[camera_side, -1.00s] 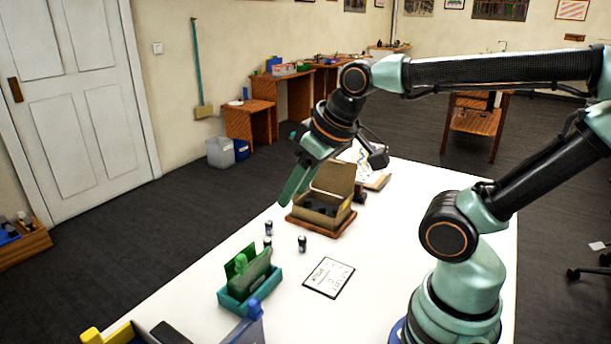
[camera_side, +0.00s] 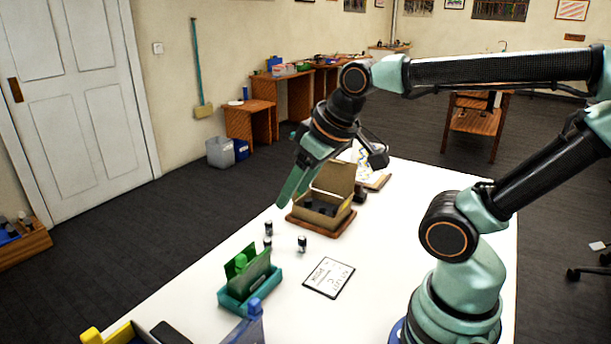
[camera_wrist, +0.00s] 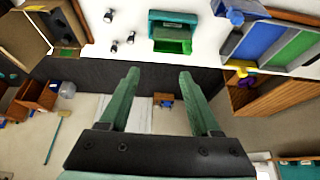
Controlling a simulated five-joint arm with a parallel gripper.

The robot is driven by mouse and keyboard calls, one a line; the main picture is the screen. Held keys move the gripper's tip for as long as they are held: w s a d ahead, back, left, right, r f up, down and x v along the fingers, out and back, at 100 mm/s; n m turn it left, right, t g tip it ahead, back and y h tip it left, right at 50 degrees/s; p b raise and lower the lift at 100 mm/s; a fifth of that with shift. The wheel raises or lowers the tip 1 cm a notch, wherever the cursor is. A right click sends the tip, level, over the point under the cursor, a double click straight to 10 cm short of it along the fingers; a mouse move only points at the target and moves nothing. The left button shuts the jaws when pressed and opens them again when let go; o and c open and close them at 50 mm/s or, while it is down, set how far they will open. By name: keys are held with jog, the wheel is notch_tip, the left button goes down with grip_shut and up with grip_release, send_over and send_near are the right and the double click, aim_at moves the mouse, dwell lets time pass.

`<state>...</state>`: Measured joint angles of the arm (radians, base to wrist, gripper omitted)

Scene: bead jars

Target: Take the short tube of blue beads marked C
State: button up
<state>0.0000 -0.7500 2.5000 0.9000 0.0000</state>
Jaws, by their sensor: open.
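Three small dark tubes with pale bands stand on the white table: a back one (camera_side: 268,228), one just in front of it (camera_side: 267,243) and one to the right (camera_side: 302,244). They also show in the wrist view, at left (camera_wrist: 109,16), centre (camera_wrist: 131,37) and lower (camera_wrist: 114,48). Their marks and bead colours are too small to read, so I cannot tell which is C. An open cardboard box (camera_side: 337,182) holds several dark items, hard to make out. My gripper (camera_side: 288,197) is open and empty, above the table beyond the tubes; its fingers also show in the wrist view (camera_wrist: 159,74).
A teal holder (camera_side: 235,304) with green pieces stands in front of the tubes. A handwritten card (camera_side: 329,278) lies to its right. A blue-topped object (camera_side: 254,310) and a yellow-ended tray (camera_side: 92,336) are at the front edge. The table right of the box is largely clear.

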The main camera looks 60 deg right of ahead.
jog(key=m+g, duration=0.6)
jog(key=m, duration=1.4)
send_over(302, 237)
notch_tip(302, 237, down, 12)
jog(key=f, duration=0.7)
jog(key=shift+a, duration=0.35)
jog(key=shift+s+d+f, duration=0.1)
jog(key=shift+d+f, duration=0.05)
jog(key=shift+f, duration=1.15)
jog(key=shift+d+f, duration=0.15)
jog(key=shift+f, duration=1.15)
jog(key=shift+c, duration=0.3)
grip_shut()
